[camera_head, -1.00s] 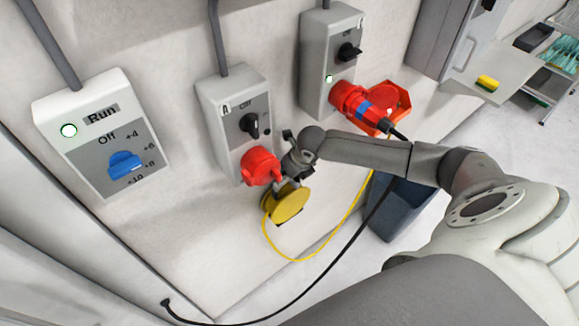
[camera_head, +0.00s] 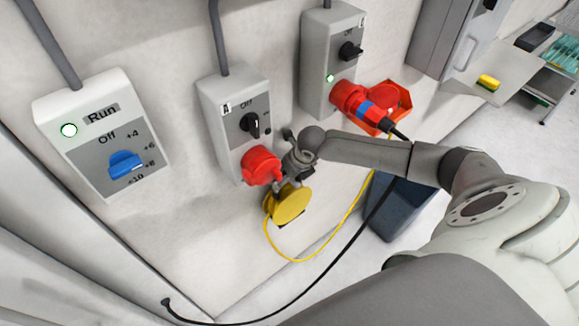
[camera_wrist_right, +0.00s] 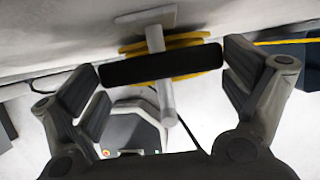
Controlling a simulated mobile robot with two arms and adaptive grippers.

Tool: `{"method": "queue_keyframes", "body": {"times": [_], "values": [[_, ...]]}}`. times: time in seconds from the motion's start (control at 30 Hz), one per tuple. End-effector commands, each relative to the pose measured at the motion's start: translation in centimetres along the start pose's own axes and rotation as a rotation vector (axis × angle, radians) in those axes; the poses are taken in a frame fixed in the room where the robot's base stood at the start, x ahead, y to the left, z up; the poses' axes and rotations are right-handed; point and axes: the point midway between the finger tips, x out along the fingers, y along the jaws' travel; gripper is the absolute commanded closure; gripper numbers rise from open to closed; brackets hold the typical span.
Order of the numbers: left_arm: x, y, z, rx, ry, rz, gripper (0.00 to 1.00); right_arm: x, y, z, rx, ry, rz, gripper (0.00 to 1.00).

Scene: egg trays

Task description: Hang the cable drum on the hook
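The yellow cable drum (camera_head: 291,205) is against the wall below the middle switch box. In the right wrist view, its yellow edge (camera_wrist_right: 198,39) shows behind a black bar (camera_wrist_right: 125,70). A grey peg, seemingly the hook (camera_wrist_right: 168,100), comes out from a small plate on the wall and crosses the drum and bar; the exact contact cannot be told. My right gripper (camera_head: 292,170) is just above and in front of the drum. In the wrist view, its fingers (camera_wrist_right: 163,78) are spread wide on either side of the bar, with gaps. My left gripper is not in view.
A red socket (camera_head: 261,165) on the middle switch box (camera_head: 220,105) is close beside my right gripper. A red plug (camera_head: 350,98) is at the right box. A yellow cable (camera_head: 300,260) loops below the drum. A dark bin (camera_head: 395,215) stands under my arm.

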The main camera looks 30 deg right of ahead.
Motion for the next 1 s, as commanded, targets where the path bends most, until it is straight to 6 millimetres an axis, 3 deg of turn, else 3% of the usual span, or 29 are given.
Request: {"method": "queue_keyframes", "body": {"times": [0.43,0.8,1.0], "values": [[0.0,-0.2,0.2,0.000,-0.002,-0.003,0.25,-0.5,-0.1,-0.1,-0.001,0.003,-0.002,0.00],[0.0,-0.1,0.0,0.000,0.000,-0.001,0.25,-5.8,-0.1,0.0,-0.002,0.000,-0.002,0.00],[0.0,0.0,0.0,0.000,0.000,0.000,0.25,-7.3,0.0,0.0,0.000,0.001,0.000,0.00]]}}
